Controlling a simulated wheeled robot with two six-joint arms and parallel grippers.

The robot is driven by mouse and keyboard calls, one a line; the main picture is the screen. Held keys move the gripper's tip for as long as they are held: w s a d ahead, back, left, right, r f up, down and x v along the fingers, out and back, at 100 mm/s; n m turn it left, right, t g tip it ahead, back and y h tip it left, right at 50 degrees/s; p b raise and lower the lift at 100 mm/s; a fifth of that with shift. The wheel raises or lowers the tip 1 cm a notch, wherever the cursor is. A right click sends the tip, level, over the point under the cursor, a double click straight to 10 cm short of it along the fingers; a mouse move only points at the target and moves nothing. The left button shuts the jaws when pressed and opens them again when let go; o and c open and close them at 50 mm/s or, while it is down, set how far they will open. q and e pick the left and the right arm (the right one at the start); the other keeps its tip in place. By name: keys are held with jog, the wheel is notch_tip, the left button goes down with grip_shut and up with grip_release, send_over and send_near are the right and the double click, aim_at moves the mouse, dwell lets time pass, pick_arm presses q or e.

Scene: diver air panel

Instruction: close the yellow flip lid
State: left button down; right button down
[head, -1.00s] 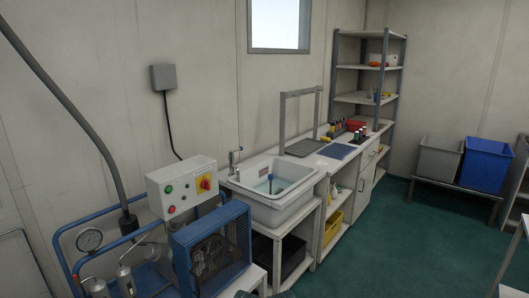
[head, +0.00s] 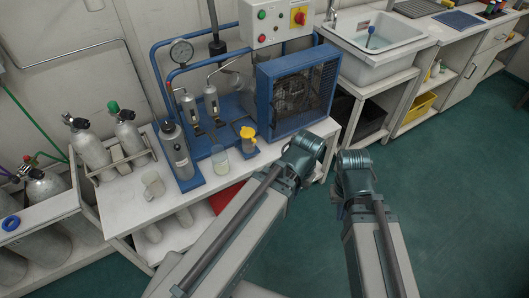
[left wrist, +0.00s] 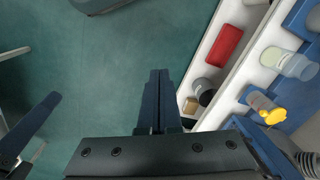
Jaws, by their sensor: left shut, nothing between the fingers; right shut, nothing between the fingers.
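The yellow flip lid (head: 247,132) is at the top of a small grey jar (head: 249,147) on the white bench, in front of the blue machine. It also shows in the left wrist view (left wrist: 273,116); its exact angle is too small to tell. My left gripper (head: 306,150) is right of the jar and apart from it; its fingers are hidden in the head view. In the left wrist view its fingers (left wrist: 158,82) are shut and empty above the floor. My right gripper (head: 356,168) is farther right, over the floor, shut and empty.
A clear beaker (head: 220,160) stands close left of the jar, with a grey bottle (head: 176,152) and another clear cup (head: 153,186) beyond it. The blue-framed compressor (head: 296,92) stands behind on the right. Green floor (head: 440,200) is open at right.

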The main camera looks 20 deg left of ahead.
pick_arm(q)
jog(key=w+a+f+y+b, duration=0.1)
jog(key=w+a+f+b, duration=0.2)
jog(key=f+b, duration=0.45)
jog(key=w+a+f+m+t+y+b, duration=0.1)
jog(key=w+a+f+b, duration=0.15)
jog(key=f+b, duration=0.45)
jog(key=w+a+f+b, duration=0.2)
jog(key=a+f+b, duration=0.2)
jog(key=f+b, duration=0.3)
jog(key=w+d+r+m+t+y, duration=0.1)
jog(key=w+r+m+t+y, duration=0.4)
jog(key=w+r+m+y, duration=0.7)
jog(key=m+h+b, duration=0.1)
jog(key=h, duration=0.2)
send_near(249, 135)
jog(key=shift+w+a+f, duration=0.2)
jog(key=shift+w+f, duration=0.05)
jog(key=shift+f, duration=0.55)
jog(key=shift+w+a+f, duration=0.2)
jog(key=shift+w+f, duration=0.05)
jog(key=shift+f, duration=0.55)
jog(key=shift+w+a+f, duration=0.25)
jog(key=shift+f, duration=0.55)
